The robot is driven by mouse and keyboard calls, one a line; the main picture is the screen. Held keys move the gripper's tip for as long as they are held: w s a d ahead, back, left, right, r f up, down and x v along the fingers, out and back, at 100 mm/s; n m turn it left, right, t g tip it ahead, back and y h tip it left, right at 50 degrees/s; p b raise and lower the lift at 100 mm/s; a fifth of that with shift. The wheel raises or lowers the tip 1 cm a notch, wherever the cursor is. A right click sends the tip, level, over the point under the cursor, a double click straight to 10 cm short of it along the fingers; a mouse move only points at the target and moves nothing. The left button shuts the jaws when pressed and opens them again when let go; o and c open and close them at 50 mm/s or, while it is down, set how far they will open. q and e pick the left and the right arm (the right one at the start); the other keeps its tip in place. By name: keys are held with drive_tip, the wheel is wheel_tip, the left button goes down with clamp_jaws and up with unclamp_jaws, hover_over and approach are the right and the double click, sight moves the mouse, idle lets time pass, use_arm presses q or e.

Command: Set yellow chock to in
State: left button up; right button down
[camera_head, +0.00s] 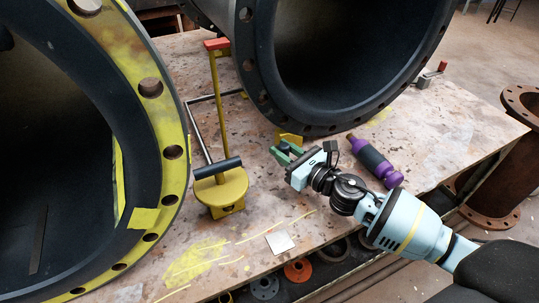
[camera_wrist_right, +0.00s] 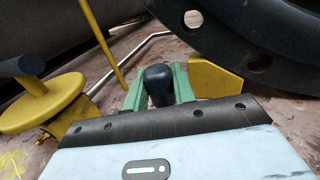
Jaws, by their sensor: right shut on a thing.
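The yellow chock (camera_head: 290,138) is a small wedge at the foot of the right-hand pipe's flange. In the right wrist view the yellow chock (camera_wrist_right: 213,78) stands just right of my fingers, close under the dark flange. My right gripper (camera_head: 285,153) has green fingers and reaches in from the lower right. In the wrist view the right gripper (camera_wrist_right: 159,90) is shut on a black rounded knob (camera_wrist_right: 158,84). Whether the knob joins the chock is hidden by the gripper. My left gripper is not in view.
Two large rubber-lined pipes stand on the stained table: a yellow-flanged one (camera_head: 165,120) at left and a dark one (camera_head: 265,70) behind. A yellow post with a round base (camera_head: 232,190) stands left of my gripper. A purple bottle-shaped thing (camera_head: 376,162) lies beside my right arm.

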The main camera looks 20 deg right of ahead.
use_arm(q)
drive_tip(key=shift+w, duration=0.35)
use_arm(e)
drive_tip(key=shift+d, duration=0.25)
drive_tip(key=c, duration=1.2)
unclamp_jaws()
drive_tip(key=shift+d, duration=0.1)
drive_tip(key=shift+o, duration=0.2)
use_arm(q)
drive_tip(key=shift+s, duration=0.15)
use_arm(e)
drive_tip(key=shift+s+d, duration=0.1)
drive_tip(key=shift+s, duration=0.5)
drive_tip(key=v, duration=0.4)
drive_tip(key=shift+s+d, duration=0.1)
drive_tip(key=shift+s, duration=0.15)
drive_tip(key=shift+s+d, duration=0.25)
drive_tip(key=shift+s, duration=0.4)
drive_tip(key=shift+s+d, duration=0.15)
drive_tip(key=shift+s, duration=0.15)
